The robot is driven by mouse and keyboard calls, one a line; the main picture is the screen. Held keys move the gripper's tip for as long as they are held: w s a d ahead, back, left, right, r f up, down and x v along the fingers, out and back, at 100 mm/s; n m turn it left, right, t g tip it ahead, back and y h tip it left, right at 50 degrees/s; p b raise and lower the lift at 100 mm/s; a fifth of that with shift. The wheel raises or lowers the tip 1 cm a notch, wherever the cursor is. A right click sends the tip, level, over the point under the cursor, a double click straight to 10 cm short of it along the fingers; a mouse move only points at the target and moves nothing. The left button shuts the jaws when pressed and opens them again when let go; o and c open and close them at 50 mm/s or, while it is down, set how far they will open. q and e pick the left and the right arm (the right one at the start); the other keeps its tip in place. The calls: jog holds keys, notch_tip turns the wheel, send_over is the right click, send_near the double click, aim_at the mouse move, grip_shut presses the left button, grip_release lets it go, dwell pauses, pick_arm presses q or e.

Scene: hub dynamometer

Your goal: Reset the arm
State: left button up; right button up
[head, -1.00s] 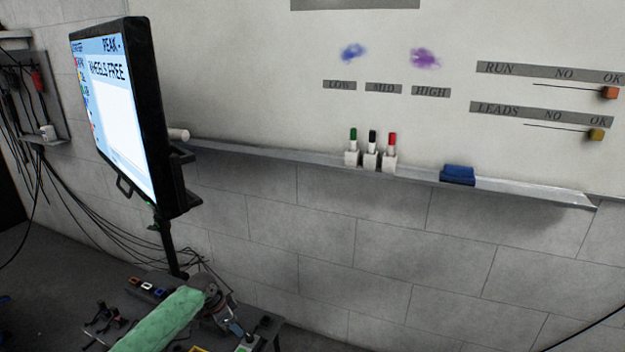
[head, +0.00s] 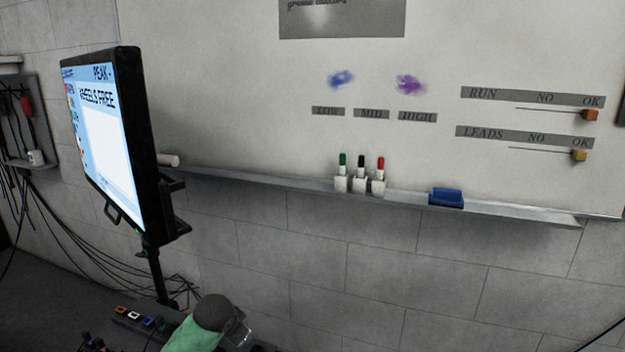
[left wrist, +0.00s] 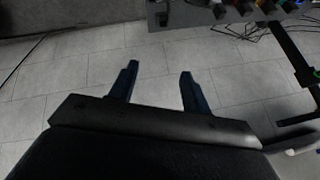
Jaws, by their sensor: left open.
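In the left wrist view my left gripper (left wrist: 158,85) is open and empty. My right gripper is in neither view. The screen (head: 105,140) at the left reads "PEAK -" and "WHEELS FREE".
A bench with coloured connectors (head: 140,318) stands at the bottom left. The whiteboard tray (head: 290,180) holds several items: green, black and red markers (head: 361,175) and a blue eraser (head: 446,197). Cables (head: 70,240) hang along the left wall. In the wrist view, a bench edge (left wrist: 235,15) lies at top right.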

pick_arm(q)
jog(key=s+d+f+n+p, duration=0.1)
jog(key=s+d+n, duration=0.1)
jog(key=s, duration=0.8)
jog(key=s+d+f+n, duration=0.1)
jog(key=s+d, duration=0.1)
jog(key=s, duration=0.9)
jog(key=s+f+g, duration=0.1)
jog(key=s+f, duration=0.2)
jog(key=s, duration=0.4)
jog(key=s+d+f+n+g, duration=0.1)
jog(key=s+f+g, duration=0.1)
jog(key=s+f, duration=0.2)
jog(key=s+d+f+g+h+p, duration=0.1)
jog(key=s+f, duration=0.3)
jog(key=s, duration=0.6)
jog(key=shift+s+n, duration=0.3)
jog(key=shift+n, duration=0.1)
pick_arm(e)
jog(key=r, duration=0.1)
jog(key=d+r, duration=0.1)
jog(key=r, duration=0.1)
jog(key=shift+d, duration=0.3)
